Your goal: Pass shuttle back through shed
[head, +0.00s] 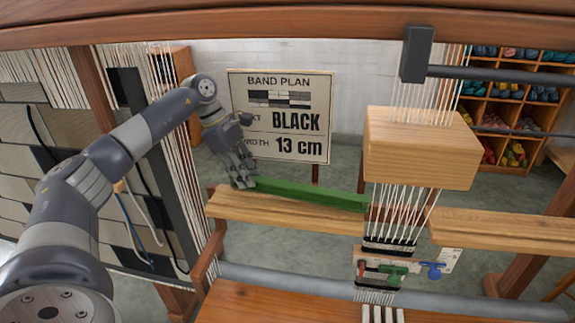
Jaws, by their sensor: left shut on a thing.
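A long green bar that looks like the shuttle (310,193) lies along the left wooden ledge (285,212). My left gripper (242,180) is shut on its left end. Its right end reaches the left edge of the white warp threads (402,205); I cannot tell whether it touches or enters them. The threads hang below a wooden block (418,150) and run down to a woven band (388,247) with dark stripes. The opening between the threads is hard to make out. My right gripper is not in view.
A second wooden ledge (500,230) lies right of the threads, clear on top. Small red, green and blue pieces (395,272) sit below the band. A sign (280,115) reads "BLACK" and "13 cm". A yarn shelf (515,110) stands at back right. A loom post and threads stand at left.

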